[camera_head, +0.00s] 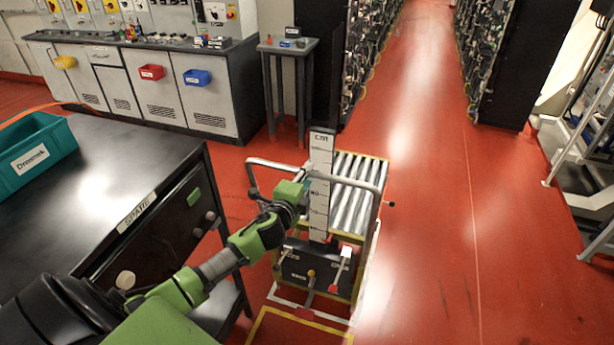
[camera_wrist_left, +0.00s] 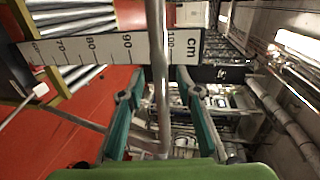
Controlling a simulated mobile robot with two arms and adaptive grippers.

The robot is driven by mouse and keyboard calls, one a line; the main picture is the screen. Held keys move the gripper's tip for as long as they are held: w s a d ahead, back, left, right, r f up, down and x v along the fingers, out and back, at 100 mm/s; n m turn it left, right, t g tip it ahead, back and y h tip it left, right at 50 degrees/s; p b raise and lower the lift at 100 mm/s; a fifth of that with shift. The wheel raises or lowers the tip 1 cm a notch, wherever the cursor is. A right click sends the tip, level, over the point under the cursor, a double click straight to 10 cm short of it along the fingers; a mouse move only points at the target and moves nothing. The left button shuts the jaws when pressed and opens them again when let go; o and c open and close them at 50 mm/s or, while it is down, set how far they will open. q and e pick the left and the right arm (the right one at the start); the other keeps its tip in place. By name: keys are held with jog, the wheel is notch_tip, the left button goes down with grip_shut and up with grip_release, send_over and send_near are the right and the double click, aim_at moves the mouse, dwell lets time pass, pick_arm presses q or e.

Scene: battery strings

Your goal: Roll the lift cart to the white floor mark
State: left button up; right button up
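The lift cart (camera_head: 358,195) stands upright on the red floor in the middle of the head view. It has a silver roller top, a grey tubular handle (camera_head: 262,163), and an upright white cm scale (camera_head: 319,190). My left gripper (camera_head: 303,186) is at the handle, beside the scale. In the left wrist view, the handle bar (camera_wrist_left: 158,75) passes between the two teal fingers (camera_wrist_left: 158,100), which stand apart with gaps beside the bar. The scale (camera_wrist_left: 95,48) crosses behind. My right gripper is not in view.
A black SPARE bench (camera_head: 110,170) with a teal bin (camera_head: 35,155) stands close left of the cart. Grey cabinets (camera_head: 155,95) and a small stand (camera_head: 288,47) are behind. A yellow floor outline (camera_head: 262,322) lies at the cart's near end. The aisle (camera_head: 425,120) and right floor are clear.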

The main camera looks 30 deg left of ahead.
pick_arm(q)
jog(key=v, duration=1.2)
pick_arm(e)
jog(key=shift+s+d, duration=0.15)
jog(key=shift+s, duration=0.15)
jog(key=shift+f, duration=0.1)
